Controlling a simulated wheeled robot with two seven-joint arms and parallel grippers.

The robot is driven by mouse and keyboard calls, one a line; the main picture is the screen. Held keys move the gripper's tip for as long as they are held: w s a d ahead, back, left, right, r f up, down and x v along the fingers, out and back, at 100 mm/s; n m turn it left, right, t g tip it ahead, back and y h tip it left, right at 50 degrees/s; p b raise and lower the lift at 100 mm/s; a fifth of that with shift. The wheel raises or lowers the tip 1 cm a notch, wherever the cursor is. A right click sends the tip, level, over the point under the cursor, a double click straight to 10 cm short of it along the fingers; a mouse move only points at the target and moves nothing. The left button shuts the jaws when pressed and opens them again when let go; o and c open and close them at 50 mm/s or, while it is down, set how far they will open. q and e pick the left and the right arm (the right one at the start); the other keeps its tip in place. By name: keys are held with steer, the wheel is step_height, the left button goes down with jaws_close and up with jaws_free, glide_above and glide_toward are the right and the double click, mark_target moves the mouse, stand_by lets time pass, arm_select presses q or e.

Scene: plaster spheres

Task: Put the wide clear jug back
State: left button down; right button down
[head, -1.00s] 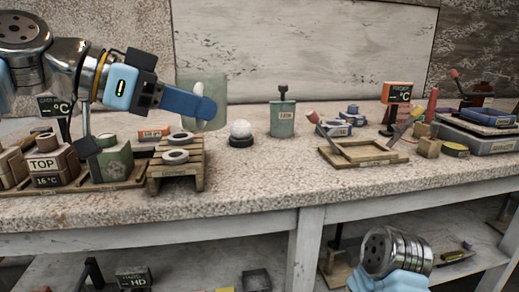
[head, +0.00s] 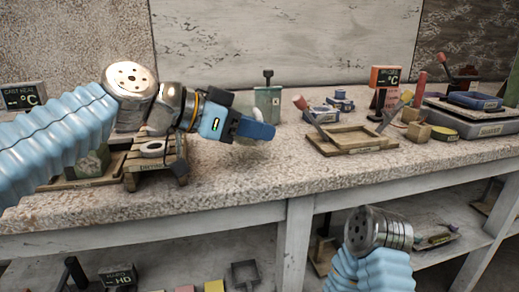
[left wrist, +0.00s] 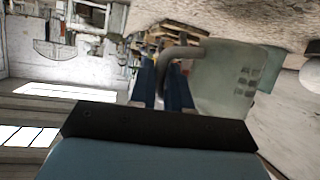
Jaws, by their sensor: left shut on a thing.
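My left gripper (head: 264,131) reaches out over the table from the left, in front of the green tin. In the left wrist view its two blue fingers (left wrist: 163,88) are shut on the grey handle of the wide clear jug (left wrist: 222,72). The jug is see-through, greenish, with dark marks on its wall. In the head view the gripper hides most of it, and I cannot tell whether its base touches the table. My right gripper is out of view; only my right arm shows at the lower right.
A green tin (head: 267,104) stands close behind the left gripper. A wooden frame tray (head: 350,141) lies to the right. A small slatted stand with a white ring (head: 152,149) is at the left. The table front between stand and tray is clear.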

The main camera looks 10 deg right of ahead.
arm_select(q)
steer(key=f, duration=0.4)
steer(key=shift+w+d+b, duration=0.15)
steer(key=shift+d+b, duration=0.2)
steer(key=shift+d, duration=0.05)
steer(key=c, duration=1.1)
jaws_free()
steer(key=v, duration=1.2)
steer(key=shift+b, duration=0.35)
